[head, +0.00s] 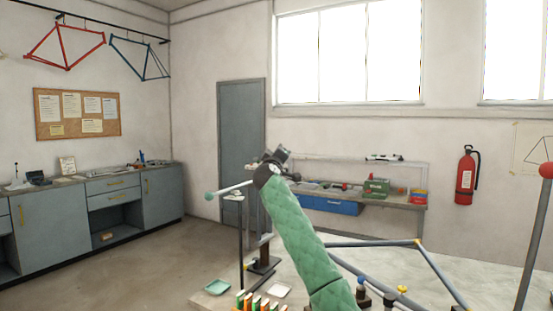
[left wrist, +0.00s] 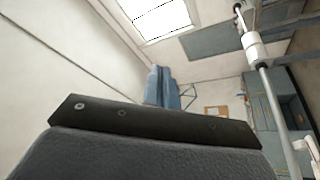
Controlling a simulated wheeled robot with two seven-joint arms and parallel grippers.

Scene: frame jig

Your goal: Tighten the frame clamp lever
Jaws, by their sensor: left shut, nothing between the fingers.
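A light rod with a teal ball end (head: 210,196), which looks like a lever, sticks out to the left in the head view. Its inner end runs behind my left arm, so its joint is hidden. My left gripper (head: 283,153) is at the top of the green-sleeved arm, up and right of the ball and apart from it. In the left wrist view its blue-grey fingers (left wrist: 162,88) are together, with nothing between them. Grey frame tubes (head: 378,243) lie over the workbench, partly behind my arm. My right gripper does not show.
Small trays (head: 218,287) and coloured blocks (head: 257,303) occupy the bench's near left. A red-balled rod (head: 535,235) rises at far right. A grey rod (left wrist: 268,90) passes right of the fingers.

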